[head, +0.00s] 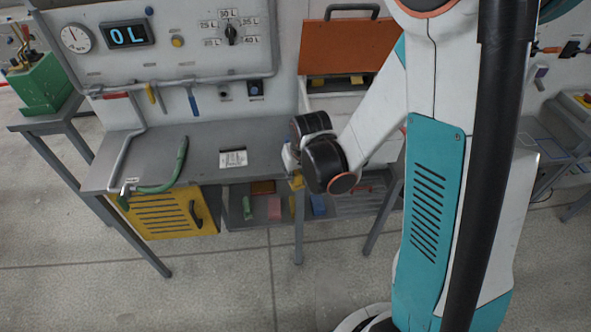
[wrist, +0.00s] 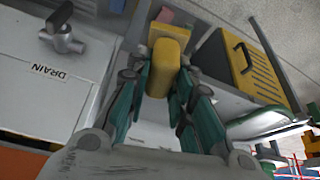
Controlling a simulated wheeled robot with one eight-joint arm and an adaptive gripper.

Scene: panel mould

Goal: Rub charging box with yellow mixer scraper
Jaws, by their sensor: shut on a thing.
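My gripper shows in the wrist view (wrist: 162,88) with its teal fingers shut on a yellow block-like piece, which I take for the yellow mixer scraper (wrist: 168,58). Its far end points away from the wrist camera. In the head view my black wrist joint hides most of the gripper, near the right front edge of the grey bench. No label marks the charging box. A box with an orange panel and a handle (head: 348,47) stands at the back, right of the bench. A yellow slatted box (head: 160,212) hangs under the bench's left end. The scraper appears apart from both.
The grey bench (head: 210,150) carries a green hose (head: 165,178) and a small white card (head: 233,158). Several coloured blocks lie on the shelf below. A gauge panel (head: 180,40) with hanging tools stands behind. A white surface marked DRAIN (wrist: 40,100) has a tap (wrist: 62,38).

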